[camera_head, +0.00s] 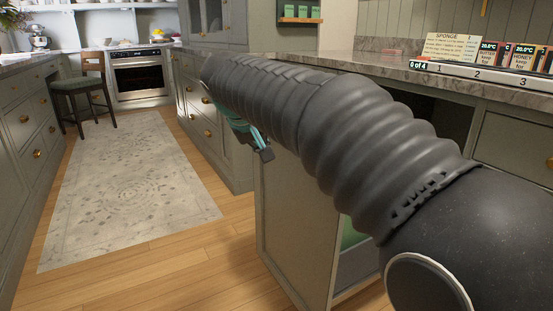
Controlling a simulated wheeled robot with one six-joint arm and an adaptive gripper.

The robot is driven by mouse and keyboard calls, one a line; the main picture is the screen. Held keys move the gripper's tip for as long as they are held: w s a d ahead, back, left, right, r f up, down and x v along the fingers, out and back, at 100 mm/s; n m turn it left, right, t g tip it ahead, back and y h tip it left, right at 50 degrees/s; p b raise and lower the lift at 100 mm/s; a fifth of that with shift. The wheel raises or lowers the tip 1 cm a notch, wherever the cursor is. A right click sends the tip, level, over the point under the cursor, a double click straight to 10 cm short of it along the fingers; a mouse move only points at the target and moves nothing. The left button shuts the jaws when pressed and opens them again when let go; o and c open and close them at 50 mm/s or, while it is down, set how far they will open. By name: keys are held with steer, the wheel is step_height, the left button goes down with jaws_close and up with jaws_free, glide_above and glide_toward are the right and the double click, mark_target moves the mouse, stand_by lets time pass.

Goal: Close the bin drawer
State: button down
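The bin drawer stands open below the counter, its grey-green front panel (290,225) pulled out from the cabinet. Behind the panel, part of a green bin (352,234) and a grey surface below it (358,265) show; my arm hides much of the drawer. My gripper (262,150) is at the far end of my arm, beyond the panel's upper left edge, with teal and dark parts showing below the arm. Its fingers are mostly hidden, so I cannot tell whether it is open or touches the panel.
The stone counter (400,70) carries a numbered strip (490,75) and small signs. Dark cabinet space opens under it. Other drawers (205,125) stand behind my gripper. A rug (130,200) lies on clear wooden floor to the left. A stool (83,90) and oven (140,75) are farther back.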

mark_target(290, 171)
steer(key=w+d+f, duration=0.1)
steer(key=w+f, duration=0.1)
steer(key=w+d+f+b, duration=0.1)
steer(key=w+d+f, duration=0.1)
steer(key=w+f, duration=0.1)
steer(key=w+d+f, duration=0.2)
steer(key=shift+w+f, duration=0.2)
steer(key=shift+w, duration=0.05)
steer(key=shift+d, duration=0.15)
stand_by(0.3)
